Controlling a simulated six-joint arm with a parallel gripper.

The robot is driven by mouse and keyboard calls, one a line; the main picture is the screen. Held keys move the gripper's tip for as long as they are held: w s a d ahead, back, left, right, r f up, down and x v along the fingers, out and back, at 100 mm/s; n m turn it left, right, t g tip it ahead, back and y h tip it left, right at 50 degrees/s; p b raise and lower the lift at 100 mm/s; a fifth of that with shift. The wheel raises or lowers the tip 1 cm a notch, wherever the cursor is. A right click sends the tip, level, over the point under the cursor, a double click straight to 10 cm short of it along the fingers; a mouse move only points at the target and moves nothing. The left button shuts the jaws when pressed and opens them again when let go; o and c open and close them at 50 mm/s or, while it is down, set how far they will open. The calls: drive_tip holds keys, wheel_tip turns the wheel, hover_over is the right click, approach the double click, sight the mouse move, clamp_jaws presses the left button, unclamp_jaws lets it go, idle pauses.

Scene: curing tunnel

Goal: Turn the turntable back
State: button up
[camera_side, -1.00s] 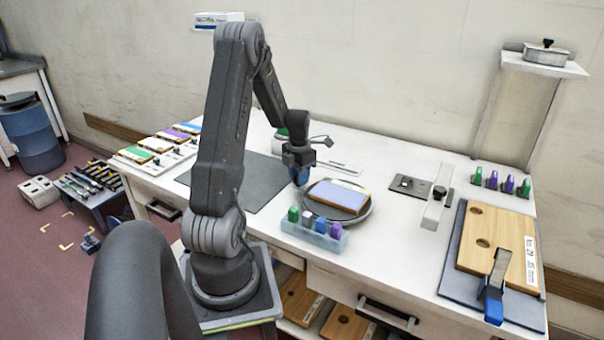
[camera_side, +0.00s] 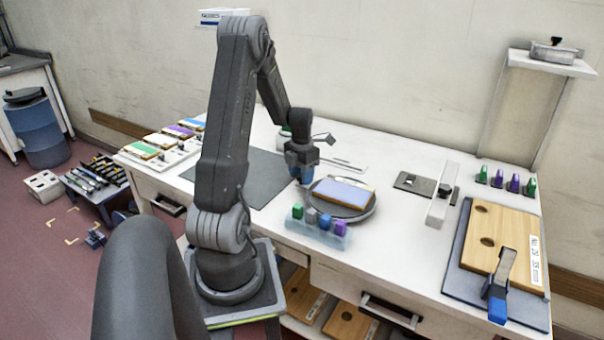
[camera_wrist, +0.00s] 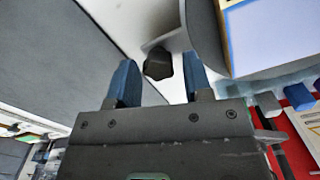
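The turntable is a round grey disc (camera_side: 350,214) on the bench, carrying a board with a pale blue top (camera_side: 343,192). In the wrist view part of its grey rim (camera_wrist: 207,35) shows, with the board's corner (camera_wrist: 275,35) on it. A grey tab sticks out from the rim and bears a dark knob (camera_wrist: 157,66). My gripper (camera_side: 304,180) is low at the turntable's left edge. In the wrist view its two blue fingers (camera_wrist: 158,74) are apart, one on each side of the knob, with visible gaps. The knob is hidden in the side view.
A clear rack of coloured pieces (camera_side: 320,231) stands close in front of the turntable. A dark grey mat (camera_side: 262,180) lies to the left. A plate with a pale upright bar (camera_side: 441,197) and a clamped wooden board (camera_side: 515,232) are to the right.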

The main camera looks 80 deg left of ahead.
drive_tip(key=shift+o, duration=0.8)
drive_tip(key=shift+w+r, duration=0.1)
drive_tip(key=shift+r, duration=0.15)
wheel_tip(320, 180, up, 13)
drive_tip(key=shift+r, duration=0.15)
